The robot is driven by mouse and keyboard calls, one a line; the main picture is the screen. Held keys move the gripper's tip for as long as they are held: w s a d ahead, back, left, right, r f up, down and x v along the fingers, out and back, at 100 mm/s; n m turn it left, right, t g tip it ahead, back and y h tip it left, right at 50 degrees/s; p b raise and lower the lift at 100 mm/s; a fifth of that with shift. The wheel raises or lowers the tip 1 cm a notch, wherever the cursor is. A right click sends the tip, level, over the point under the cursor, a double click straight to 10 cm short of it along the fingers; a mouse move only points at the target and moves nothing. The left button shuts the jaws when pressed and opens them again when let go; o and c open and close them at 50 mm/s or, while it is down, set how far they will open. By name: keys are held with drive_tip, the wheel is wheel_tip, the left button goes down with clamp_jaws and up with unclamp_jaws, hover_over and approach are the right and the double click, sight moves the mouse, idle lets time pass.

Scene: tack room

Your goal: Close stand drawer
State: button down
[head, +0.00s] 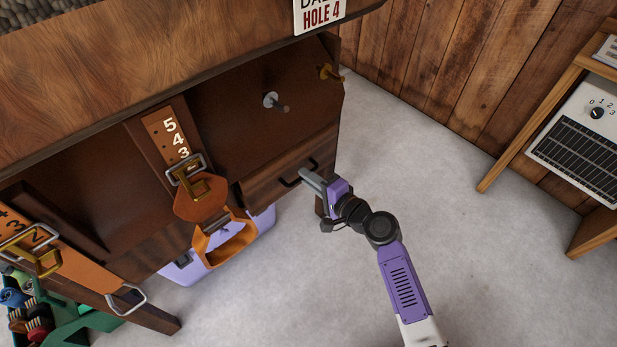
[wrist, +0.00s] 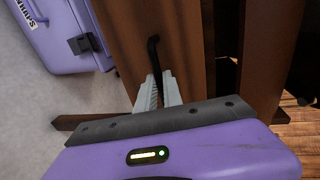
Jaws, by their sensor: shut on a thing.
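The wooden stand (head: 220,95) fills the left of the head view. Its drawer (head: 262,188) sits low at the right end, with a dark bar handle (head: 289,182) on its front. My gripper (head: 307,174) reaches the handle from the lower right. In the wrist view, my gripper's fingers (wrist: 158,90) are closed around the dark handle (wrist: 152,48), in front of the brown drawer front (wrist: 122,45). I cannot tell how far the drawer stands out from the stand.
Leather straps with buckles (head: 200,205) hang on the stand's front. A lilac case (head: 262,222) lies beneath, and it also shows in the wrist view (wrist: 65,35). A green crate (head: 75,325) stands lower left. A wooden shelf with a heater (head: 585,140) is at right. Grey floor (head: 500,260) is clear.

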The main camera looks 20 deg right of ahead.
idle(0.3)
drive_tip(key=shift+r+b+x, duration=0.2)
drive_tip(key=shift+r+x, duration=0.05)
drive_tip(key=shift+x, duration=0.8)
drive_tip(key=shift+r+b+x, duration=0.15)
drive_tip(key=shift+r+x, duration=0.05)
drive_tip(key=shift+x, duration=0.9)
drive_tip(key=shift+w, duration=0.1)
drive_tip(key=c, duration=1.5)
unclamp_jaws()
drive_tip(key=p, duration=0.2)
approach(296, 168)
drive_tip(key=w, duration=0.2)
drive_tip(key=shift+s+a+f, duration=0.1)
drive_tip(key=shift+a+f, duration=0.1)
